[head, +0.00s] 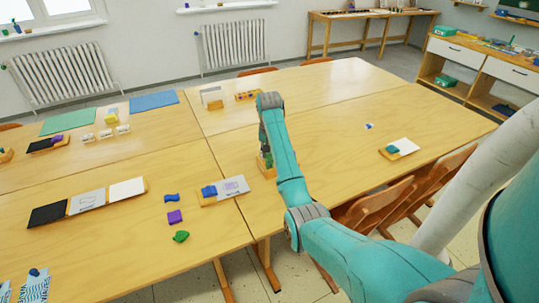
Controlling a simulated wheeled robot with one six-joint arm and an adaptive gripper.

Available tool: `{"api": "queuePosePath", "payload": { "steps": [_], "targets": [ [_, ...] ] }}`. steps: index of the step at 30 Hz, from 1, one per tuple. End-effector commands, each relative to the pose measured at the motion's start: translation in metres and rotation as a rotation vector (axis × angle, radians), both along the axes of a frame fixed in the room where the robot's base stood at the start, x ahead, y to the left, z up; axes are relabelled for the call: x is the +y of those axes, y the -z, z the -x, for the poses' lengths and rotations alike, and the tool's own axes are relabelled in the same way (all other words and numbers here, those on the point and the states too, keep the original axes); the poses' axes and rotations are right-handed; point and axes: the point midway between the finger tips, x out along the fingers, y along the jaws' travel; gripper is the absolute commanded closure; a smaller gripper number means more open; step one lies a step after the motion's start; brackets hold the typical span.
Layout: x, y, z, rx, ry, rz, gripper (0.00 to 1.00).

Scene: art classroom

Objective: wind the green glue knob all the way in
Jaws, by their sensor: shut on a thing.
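My gripper (265,150) points down over the middle of the table, partly hidden by my own arm. It is shut on a small green part, which I take to be the green glue knob (267,161). The knob sits low, at an orange-yellow wooden block (261,169) on the table. My arm covers the right side of the block, and the fingertips are too small to make out clearly. How far the knob is wound in cannot be told from this view.
On the table (330,110), a wooden holder with a blue piece and a grey card (233,185) lies left of my gripper. Blue, purple (174,217) and green (181,236) pieces lie near the front. A block with a white card (403,147) lies right. Chairs (375,205) line the right edge.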

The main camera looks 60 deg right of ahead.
Motion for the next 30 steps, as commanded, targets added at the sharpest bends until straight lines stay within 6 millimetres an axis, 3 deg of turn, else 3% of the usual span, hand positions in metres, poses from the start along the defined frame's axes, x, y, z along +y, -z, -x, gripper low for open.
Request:
{"api": "queuePosePath", "payload": {
  "steps": [21,30],
  "targets": [
    [0.0002,0.0015,0.0007,0.001,-0.821,-0.003,0.87],
    [0.0007,0.0016,0.0006,0.001,-0.907,-0.003,0.87]
  ]
}}
